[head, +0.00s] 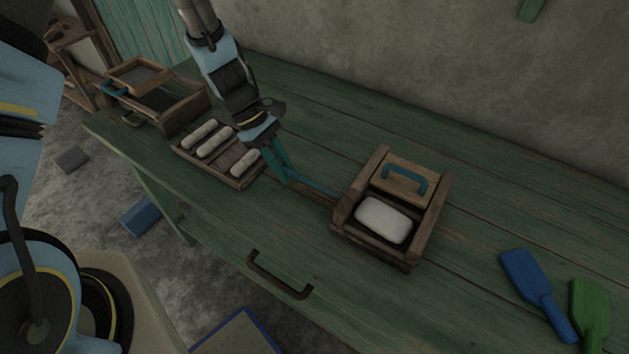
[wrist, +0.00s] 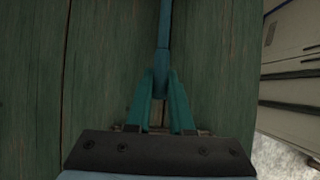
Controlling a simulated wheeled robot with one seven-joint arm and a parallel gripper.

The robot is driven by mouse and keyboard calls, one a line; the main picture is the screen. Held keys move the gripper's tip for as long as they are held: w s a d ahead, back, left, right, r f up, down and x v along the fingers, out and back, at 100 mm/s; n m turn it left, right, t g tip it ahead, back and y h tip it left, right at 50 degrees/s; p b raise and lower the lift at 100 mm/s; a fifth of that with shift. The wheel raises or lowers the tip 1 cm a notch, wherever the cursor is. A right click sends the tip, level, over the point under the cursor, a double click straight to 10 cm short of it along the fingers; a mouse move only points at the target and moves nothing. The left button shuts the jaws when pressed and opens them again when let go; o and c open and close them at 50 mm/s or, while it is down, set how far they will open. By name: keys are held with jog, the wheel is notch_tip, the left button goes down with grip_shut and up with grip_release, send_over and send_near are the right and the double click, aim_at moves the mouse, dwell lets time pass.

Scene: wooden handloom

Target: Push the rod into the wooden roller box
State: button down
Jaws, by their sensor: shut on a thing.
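The wooden roller box (head: 413,258) stands on the green workbench, right of my gripper. It holds a white rounded block in front and a wooden piece with a teal handle behind. My gripper (head: 288,179) is low over the bench, shut on a thin blue rod (head: 319,187). The rod points right to the box's left wall; whether its tip is inside or only against the wall cannot be told. In the wrist view the rod (wrist: 163,32) runs straight out from between the teal fingers (wrist: 161,80); its far end is out of that view.
A wooden tray (head: 238,183) with three pale rolls lies left of my gripper. A wooden box (head: 177,118) stands at the bench's far left. A blue paddle (head: 534,286) and a green paddle (head: 590,310) lie at right. The bench (head: 480,205) between box and paddles is clear.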

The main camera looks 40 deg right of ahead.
aim_at(327, 189)
jog(key=s+d, duration=0.1)
jog(key=s, duration=0.2)
jog(key=s+d, duration=0.1)
jog(key=s, duration=0.3)
jog(key=s+d+b, duration=0.1)
jog(key=s, duration=0.3)
jog(key=c, duration=0.7)
grip_release()
jog(key=p+v, duration=0.6)
jog(key=v, duration=0.1)
jog(key=shift+r, duration=0.1)
